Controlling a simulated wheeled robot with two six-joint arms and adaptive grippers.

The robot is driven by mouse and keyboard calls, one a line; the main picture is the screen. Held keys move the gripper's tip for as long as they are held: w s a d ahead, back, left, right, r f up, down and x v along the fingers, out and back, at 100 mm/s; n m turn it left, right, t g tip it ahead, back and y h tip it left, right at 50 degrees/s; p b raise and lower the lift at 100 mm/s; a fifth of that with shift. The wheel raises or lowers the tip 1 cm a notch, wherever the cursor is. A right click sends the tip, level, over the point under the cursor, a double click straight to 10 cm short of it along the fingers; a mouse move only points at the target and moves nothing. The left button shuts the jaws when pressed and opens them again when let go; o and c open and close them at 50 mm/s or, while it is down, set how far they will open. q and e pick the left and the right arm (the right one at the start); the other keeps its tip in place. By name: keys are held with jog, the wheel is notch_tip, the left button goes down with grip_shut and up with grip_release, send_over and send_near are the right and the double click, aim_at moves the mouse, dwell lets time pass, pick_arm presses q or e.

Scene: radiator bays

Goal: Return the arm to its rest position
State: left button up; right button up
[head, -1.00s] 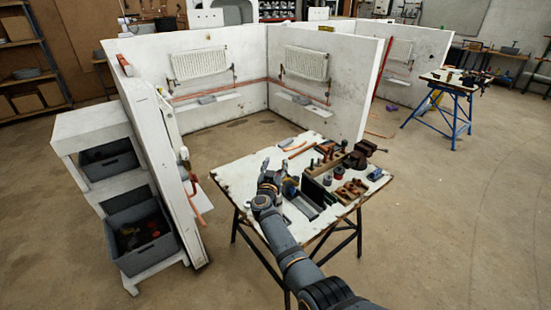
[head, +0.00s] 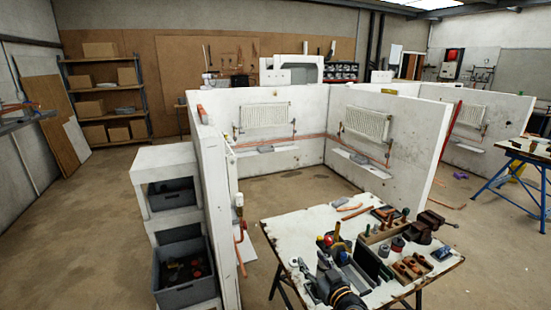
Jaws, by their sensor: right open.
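My right gripper (head: 308,268) is open and dark grey, low in the head view. It is over the front left part of the white workbench (head: 290,235), left of the tools. I see nothing between its fingers. My right arm comes in from the bottom edge, and only its wrist end shows. The gap between the gripper and the bench top is hard to judge. My left gripper is not in view.
Close to my gripper are a grey tray (head: 357,275) and bottles with red and yellow caps. A wooden tool rack, a vise (head: 425,225) and wooden blocks (head: 410,267) stand further right. A shelf unit with grey bins (head: 185,272) and a white partition stand left. Floor on the left is clear.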

jog(key=s+d+f+g+h, duration=0.1)
jog(key=s+f+g, duration=0.25)
jog(key=s, duration=0.55)
jog(key=s+d+f+g, duration=0.25)
jog(key=s+f, duration=0.25)
jog(key=s, duration=0.3)
jog(key=s+d+m+g+h, duration=0.2)
jog(key=s+d+g+h, duration=0.1)
jog(key=s, duration=0.5)
jog(key=s+d+m+g+h, duration=0.1)
jog(key=s+d+g+h, duration=0.2)
jog(key=s, duration=0.5)
jog(key=s+d+f+g+y+b, duration=0.1)
jog(key=d+f+b, duration=0.1)
jog(key=f, duration=1.4)
jog(key=s+d+f+b, duration=0.1)
jog(key=f+b, duration=0.2)
jog(key=f, duration=1.3)
jog(key=s+d+f+g+b, duration=0.1)
jog(key=s+f+b, duration=0.2)
jog(key=s+f, duration=1.5)
notch_tip(320, 180, down, 2)
jog(key=shift+s+d+f+m+b, duration=0.15)
jog(key=shift+d+m+b, duration=0.1)
jog(key=shift+m+b, duration=0.15)
